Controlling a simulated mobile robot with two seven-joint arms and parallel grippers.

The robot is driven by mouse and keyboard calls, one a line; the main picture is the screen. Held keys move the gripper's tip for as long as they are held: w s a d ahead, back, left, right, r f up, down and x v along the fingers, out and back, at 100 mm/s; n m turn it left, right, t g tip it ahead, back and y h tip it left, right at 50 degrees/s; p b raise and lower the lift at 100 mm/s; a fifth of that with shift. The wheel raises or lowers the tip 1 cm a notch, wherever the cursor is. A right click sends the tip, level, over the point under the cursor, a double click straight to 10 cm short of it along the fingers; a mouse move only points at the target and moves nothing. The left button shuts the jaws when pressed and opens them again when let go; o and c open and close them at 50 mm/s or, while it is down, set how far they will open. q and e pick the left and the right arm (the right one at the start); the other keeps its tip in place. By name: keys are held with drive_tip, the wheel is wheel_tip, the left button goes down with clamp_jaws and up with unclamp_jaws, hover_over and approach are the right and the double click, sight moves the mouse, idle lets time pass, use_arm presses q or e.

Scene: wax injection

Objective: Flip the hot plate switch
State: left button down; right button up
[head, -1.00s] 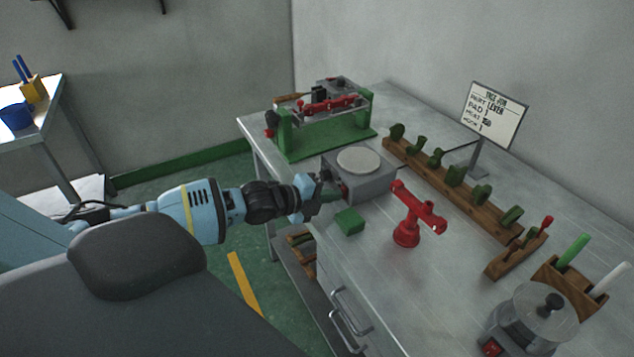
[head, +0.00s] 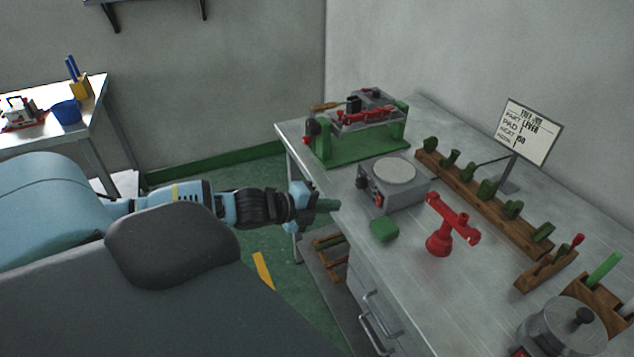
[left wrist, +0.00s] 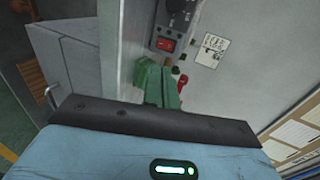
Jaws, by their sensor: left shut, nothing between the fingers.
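The hot plate (head: 406,190) is a grey box with a round pale top, standing near the left edge of the workbench. Its front shows a dark knob (head: 362,182) and a small red switch (head: 377,198). A red rocker switch (left wrist: 166,44) on a dark panel shows at the top of the left wrist view, with a black knob above it; I cannot read its position. My right gripper is not in view.
A green block (head: 384,230) and a red stand (head: 440,242) are in front of the hot plate. A green-framed fixture (head: 365,150) stands behind it. A wooden rack (head: 480,202) and a sign (head: 530,132) are to the right. A lidded pot (head: 560,330) is near right.

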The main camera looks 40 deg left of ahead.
use_arm(q)
drive_tip(key=v, duration=0.2)
drive_tip(key=shift+s+a+r+p, duration=0.1)
drive_tip(key=shift+s+r+p, duration=0.15)
drive_tip(key=shift+p, duration=0.1)
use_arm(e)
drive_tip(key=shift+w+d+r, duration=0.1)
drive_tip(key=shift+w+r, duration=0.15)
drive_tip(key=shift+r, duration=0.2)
use_arm(q)
drive_tip(key=shift+f, duration=0.1)
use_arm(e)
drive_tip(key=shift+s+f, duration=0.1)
use_arm(q)
drive_tip(key=shift+s+f+g+b, duration=0.15)
drive_tip(key=shift+g+b, duration=0.25)
drive_tip(key=shift+b, duration=0.1)
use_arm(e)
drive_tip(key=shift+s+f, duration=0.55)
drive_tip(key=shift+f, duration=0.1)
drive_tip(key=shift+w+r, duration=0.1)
